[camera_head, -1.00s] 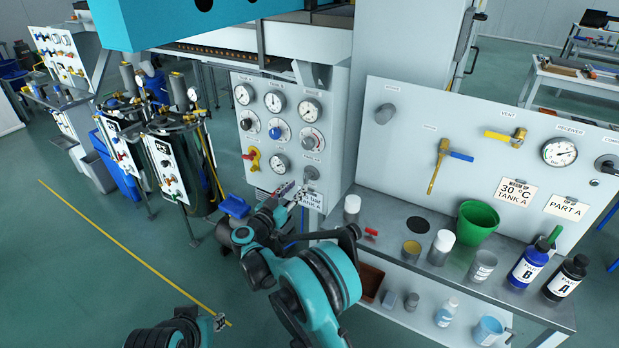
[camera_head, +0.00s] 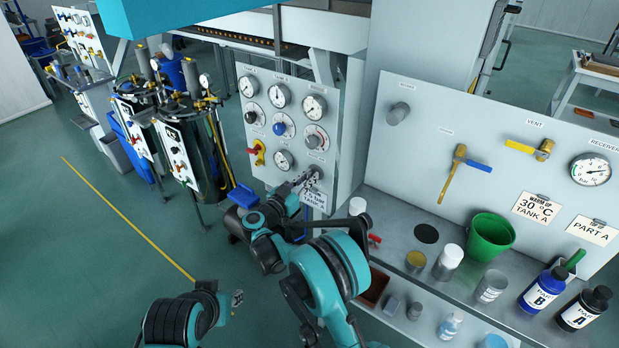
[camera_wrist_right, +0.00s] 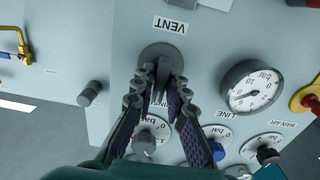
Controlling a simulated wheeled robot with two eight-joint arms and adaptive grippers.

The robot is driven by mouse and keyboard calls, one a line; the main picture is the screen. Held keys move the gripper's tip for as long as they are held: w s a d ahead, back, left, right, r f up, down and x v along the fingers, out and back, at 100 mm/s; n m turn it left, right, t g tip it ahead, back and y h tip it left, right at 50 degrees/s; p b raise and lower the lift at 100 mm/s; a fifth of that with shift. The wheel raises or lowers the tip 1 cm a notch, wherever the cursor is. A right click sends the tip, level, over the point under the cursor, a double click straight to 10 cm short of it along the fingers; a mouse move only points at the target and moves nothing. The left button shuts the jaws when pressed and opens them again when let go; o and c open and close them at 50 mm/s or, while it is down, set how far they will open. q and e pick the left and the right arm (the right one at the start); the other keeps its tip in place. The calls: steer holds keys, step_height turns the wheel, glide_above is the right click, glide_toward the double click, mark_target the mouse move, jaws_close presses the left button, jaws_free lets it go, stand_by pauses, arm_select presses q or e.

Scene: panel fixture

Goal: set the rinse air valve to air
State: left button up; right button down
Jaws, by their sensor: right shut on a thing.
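The grey selector knob (camera_head: 315,171) that I take for the rinse air valve is at the lower right of the gauge panel (camera_head: 296,84). My right gripper (camera_head: 306,180) reaches it from the lower left. In the right wrist view, which is upside down, the fingers (camera_wrist_right: 158,92) are closed on the handle of the knob (camera_wrist_right: 162,56). The VENT label (camera_wrist_right: 170,25) is beside the knob. The fingers hide part of the handle, and I cannot read its exact setting. My left gripper (camera_head: 237,298) is low at the front, too small to judge.
A tag reading TANK A (camera_head: 313,198) hangs just below the knob. Gauges, a red and yellow valve (camera_head: 257,152) and a blue knob (camera_head: 280,129) are close by. The bench (camera_head: 390,228) to the right holds bottles and a green bucket (camera_head: 489,238).

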steer(key=shift+m, duration=0.4)
steer(key=m, duration=0.3)
steer(key=shift+d+m+b, duration=0.1)
steer(key=shift+m+b, duration=0.2)
steer(key=shift+b, duration=0.05)
steer(key=m, duration=0.4)
steer(key=shift+d+m+b, duration=0.1)
steer(key=shift+m+b, duration=0.2)
steer(key=m, duration=0.4)
steer(key=shift+s+f+m, duration=0.1)
steer(key=shift+m, duration=0.2)
steer(key=m, duration=0.4)
steer(key=shift+b, duration=0.35)
steer(key=shift+m, duration=0.3)
steer(key=c, duration=1.6)
jaws_free()
steer(key=shift+d+f, duration=0.1)
steer(key=shift+f, duration=0.05)
